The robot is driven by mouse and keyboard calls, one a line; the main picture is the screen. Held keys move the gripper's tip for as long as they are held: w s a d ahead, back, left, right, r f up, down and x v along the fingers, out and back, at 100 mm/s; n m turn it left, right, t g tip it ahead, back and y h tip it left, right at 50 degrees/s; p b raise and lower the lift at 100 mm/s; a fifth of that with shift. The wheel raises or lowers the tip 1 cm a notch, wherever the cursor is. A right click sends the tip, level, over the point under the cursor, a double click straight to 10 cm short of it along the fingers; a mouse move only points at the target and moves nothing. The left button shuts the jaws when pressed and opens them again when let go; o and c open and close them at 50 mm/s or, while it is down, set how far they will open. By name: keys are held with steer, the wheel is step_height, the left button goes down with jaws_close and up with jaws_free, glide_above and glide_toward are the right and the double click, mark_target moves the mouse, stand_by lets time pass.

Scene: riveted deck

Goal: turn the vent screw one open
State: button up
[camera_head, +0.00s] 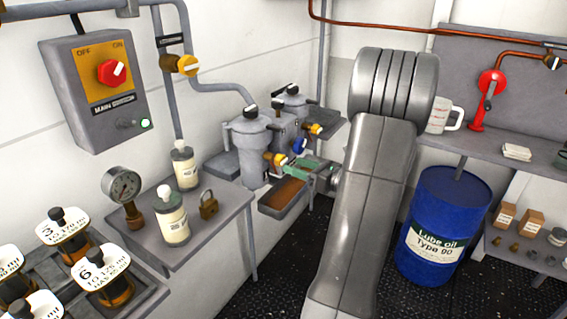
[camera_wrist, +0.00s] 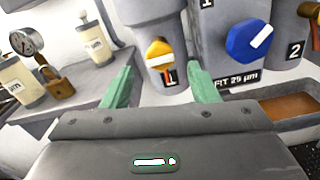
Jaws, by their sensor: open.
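A filter unit stands at the wall, with a left housing (camera_head: 248,145) and a rear housing (camera_head: 291,104). A dark knob with a pale mark (camera_head: 250,112) sits on the left housing's lid; a similar knob (camera_head: 291,89) tops the rear one. I cannot read a label that says which is vent screw one. My gripper (camera_head: 300,168) is open in front of the unit, below the lids. In the wrist view its green fingers (camera_wrist: 162,90) are apart and empty, with a yellow knob (camera_wrist: 159,54) beyond the gap. The lid knobs are out of the wrist view.
A blue knob (camera_wrist: 249,40) is right of the yellow one. A drip tray (camera_head: 284,194) lies below the gripper. A shelf with bottles, a gauge (camera_head: 122,187) and a padlock (camera_head: 208,204) stands left. A blue drum (camera_head: 445,222) stands right.

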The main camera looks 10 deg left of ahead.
mark_target(285, 162)
steer(key=x, duration=0.5)
steer(key=c, duration=1)
